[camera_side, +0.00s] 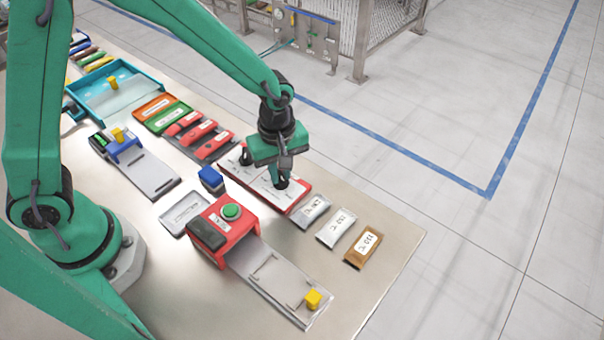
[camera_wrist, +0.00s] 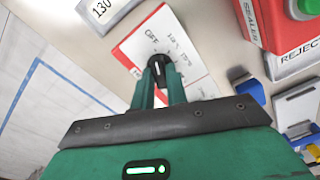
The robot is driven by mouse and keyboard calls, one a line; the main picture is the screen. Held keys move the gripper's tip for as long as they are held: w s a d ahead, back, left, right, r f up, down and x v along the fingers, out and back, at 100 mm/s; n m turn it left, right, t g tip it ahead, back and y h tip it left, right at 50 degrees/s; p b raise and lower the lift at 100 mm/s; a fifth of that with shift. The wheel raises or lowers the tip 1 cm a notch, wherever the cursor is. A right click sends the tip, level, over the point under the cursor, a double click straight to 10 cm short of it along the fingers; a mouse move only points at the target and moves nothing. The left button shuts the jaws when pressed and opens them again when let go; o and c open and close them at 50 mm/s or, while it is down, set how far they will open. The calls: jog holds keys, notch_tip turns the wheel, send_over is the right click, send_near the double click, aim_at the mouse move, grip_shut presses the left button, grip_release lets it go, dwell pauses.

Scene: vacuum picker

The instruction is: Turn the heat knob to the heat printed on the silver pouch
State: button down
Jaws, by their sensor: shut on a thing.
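My gripper (camera_side: 282,176) points down over the white panel with red sides (camera_side: 247,178). In the wrist view my gripper (camera_wrist: 160,84) is shut on a black knob (camera_wrist: 157,68) with a white pointer line. The line runs roughly upward in that view, toward the printed word OFF; other small marks beside it are hard to read. Several pouches lie right of the panel: a silver one (camera_side: 312,210) beside it, another silver one (camera_side: 337,228), and a brown one (camera_side: 363,247). Their side-view labels are too small to read surely.
A red sealer (camera_side: 223,227) with a green button stands in front of the panel, with a grey slide (camera_side: 283,285) and yellow block (camera_side: 313,299). A blue block (camera_side: 210,179) and grey reject tray (camera_side: 184,212) are nearby. Red tools (camera_side: 198,133) lie behind left.

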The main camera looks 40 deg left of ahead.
jog(key=m, duration=0.4)
jog(key=shift+m, duration=0.3)
jog(key=m, duration=0.4)
jog(key=shift+m, duration=0.3)
jog(key=m, duration=0.8)
jog(key=c, duration=1.4)
grip_release()
jog(key=shift+r, duration=0.1)
